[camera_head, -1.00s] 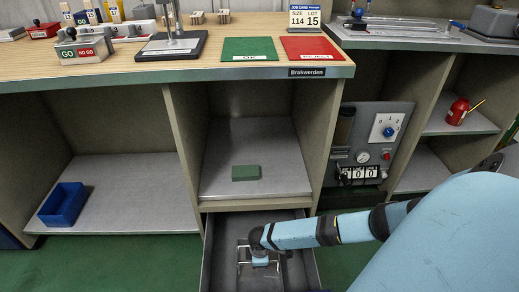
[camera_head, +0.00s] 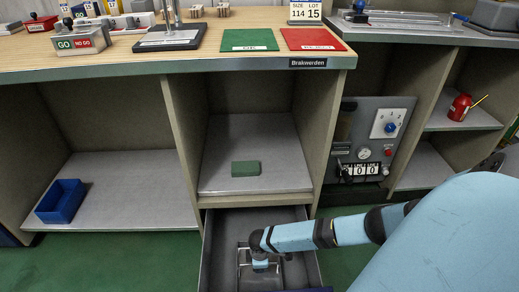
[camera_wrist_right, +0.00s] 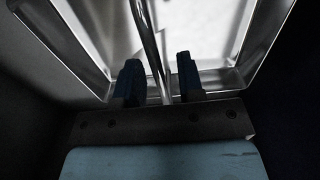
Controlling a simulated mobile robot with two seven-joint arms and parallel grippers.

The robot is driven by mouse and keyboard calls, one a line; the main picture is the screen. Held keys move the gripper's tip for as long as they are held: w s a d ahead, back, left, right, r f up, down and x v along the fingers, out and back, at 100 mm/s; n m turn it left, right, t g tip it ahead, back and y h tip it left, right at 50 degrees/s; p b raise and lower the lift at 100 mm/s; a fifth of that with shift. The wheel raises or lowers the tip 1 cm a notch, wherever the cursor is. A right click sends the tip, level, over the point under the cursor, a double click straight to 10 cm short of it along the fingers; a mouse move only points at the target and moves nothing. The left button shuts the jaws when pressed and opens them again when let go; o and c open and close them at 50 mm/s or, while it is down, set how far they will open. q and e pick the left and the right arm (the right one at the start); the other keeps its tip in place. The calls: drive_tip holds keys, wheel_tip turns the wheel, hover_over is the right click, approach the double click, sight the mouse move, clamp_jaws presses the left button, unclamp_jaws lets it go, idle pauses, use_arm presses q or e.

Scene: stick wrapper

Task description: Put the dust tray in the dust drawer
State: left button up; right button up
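The dust tray (camera_head: 243,272) is a shiny metal tray inside the open dust drawer (camera_head: 219,228), low in the middle of the head view. Its bright floor and rim (camera_wrist_right: 88,62) fill the upper part of the right wrist view. A thin metal handle bar (camera_wrist_right: 150,38) runs between the fingers of my right gripper (camera_wrist_right: 158,78). The dark fingers stand apart with gaps beside the bar, so the gripper looks open around it. In the head view my right gripper (camera_head: 260,266) points down over the tray and hides part of it. My left gripper is not in view.
A green block (camera_head: 245,168) lies on the shelf (camera_head: 270,140) above the drawer. A blue bin (camera_head: 61,202) sits on the left shelf. A control panel (camera_head: 372,140) stands right of the drawer. The worktop overhangs the shelves.

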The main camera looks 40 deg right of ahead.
drive_tip(key=shift+r, duration=0.25)
wheel_tip(320, 180, up, 3)
drive_tip(key=shift+f+p, duration=0.1)
drive_tip(key=shift+p, duration=1.05)
wheel_tip(320, 180, up, 6)
drive_tip(key=p, duration=0.3)
drive_tip(key=shift+f, duration=0.2)
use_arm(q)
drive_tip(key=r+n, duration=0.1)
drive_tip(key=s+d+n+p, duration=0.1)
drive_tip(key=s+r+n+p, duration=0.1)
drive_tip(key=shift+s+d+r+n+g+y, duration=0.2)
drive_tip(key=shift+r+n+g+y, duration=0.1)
use_arm(e)
wheel_tip(320, 180, up, 3)
drive_tip(key=shift+r, duration=0.2)
